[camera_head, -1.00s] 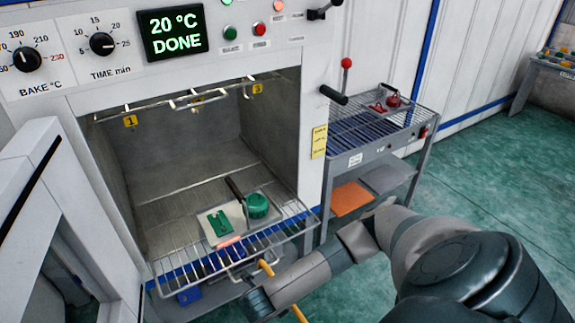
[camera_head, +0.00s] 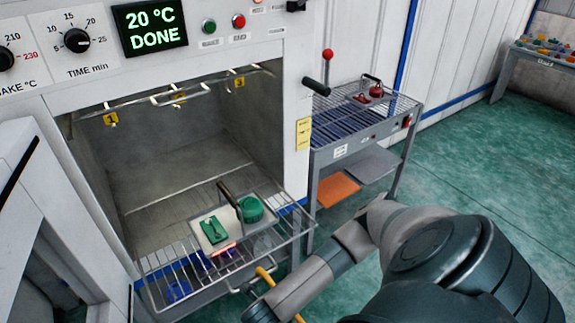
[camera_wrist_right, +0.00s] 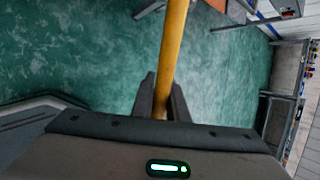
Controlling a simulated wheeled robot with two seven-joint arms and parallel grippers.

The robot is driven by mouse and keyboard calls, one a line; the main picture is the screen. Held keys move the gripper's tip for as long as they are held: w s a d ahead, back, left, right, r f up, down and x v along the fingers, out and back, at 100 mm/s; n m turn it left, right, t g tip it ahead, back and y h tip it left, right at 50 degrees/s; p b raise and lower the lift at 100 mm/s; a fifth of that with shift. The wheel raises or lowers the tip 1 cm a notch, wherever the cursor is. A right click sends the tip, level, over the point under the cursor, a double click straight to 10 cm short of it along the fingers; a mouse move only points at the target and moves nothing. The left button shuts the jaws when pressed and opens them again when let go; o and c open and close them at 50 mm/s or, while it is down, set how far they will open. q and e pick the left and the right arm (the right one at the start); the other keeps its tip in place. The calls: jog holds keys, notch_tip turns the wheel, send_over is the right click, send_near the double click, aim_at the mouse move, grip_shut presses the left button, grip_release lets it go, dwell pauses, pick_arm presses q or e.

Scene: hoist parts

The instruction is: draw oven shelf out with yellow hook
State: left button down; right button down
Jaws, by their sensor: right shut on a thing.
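The wire oven shelf (camera_head: 172,268) sticks out of the open oven (camera_head: 165,160) toward me. On it lies a pale tray (camera_head: 228,212) with a green flat part (camera_head: 213,231), a round green part (camera_head: 251,209) and an upright dark handle. The yellow hook (camera_head: 265,274) stands at the shelf's front handle bar; whether it touches is too small to tell. My right gripper (camera_wrist_right: 163,108) is shut on the hook's yellow rod (camera_wrist_right: 173,45). In the head view, its jaws are mostly hidden at the bottom edge. My left gripper is not in view.
The oven door (camera_head: 40,215) stands open at the left. A wire-topped cart (camera_head: 345,125) with red items stands to the right of the oven. A table with small parts (camera_head: 540,60) is far right. Green floor (camera_head: 480,150) is clear between.

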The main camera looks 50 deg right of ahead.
jog(key=s, duration=0.3)
jog(key=shift+s+a, duration=0.3)
jog(key=shift+a, duration=0.1)
jog(key=shift+w, duration=0.15)
jog(key=shift+w+d, duration=0.2)
jog(key=shift+w, duration=0.55)
jog(key=shift+r, duration=0.1)
notch_tip(320, 180, up, 7)
jog(key=shift+r, duration=0.2)
dwell(1.4)
